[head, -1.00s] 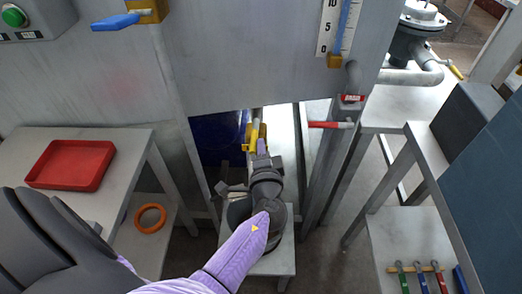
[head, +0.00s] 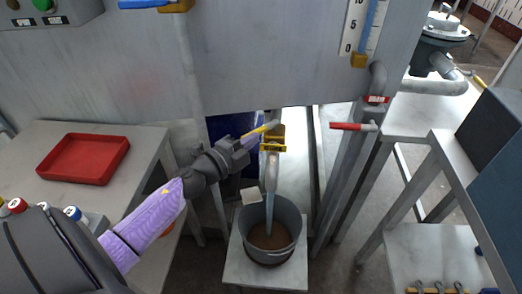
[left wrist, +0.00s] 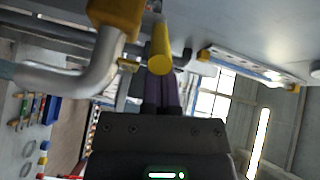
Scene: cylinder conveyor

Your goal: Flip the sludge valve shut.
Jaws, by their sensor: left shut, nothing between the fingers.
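The sludge valve is a yellow body (head: 273,146) on a pipe below the grey tank. Its yellow lever (head: 259,131) sticks out to the left, slightly towards me. A spout hangs under the valve, and a pale blue-grey stream (head: 270,208) falls from it into a grey bucket (head: 291,214) holding brown liquid. My left gripper (head: 246,142) is shut and empty, with its fingertips close beside the lever's left end; I cannot tell if they touch. In the left wrist view the lever (left wrist: 160,48) lies just ahead of the fingers (left wrist: 163,88), near the valve body (left wrist: 118,14).
The bucket stands on a low stand (head: 238,270). A red-handled valve (head: 350,126) is at right, and a blue handle (head: 142,3) is at upper left. A red tray (head: 84,159) lies on the left table. Tank legs flank the sludge valve.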

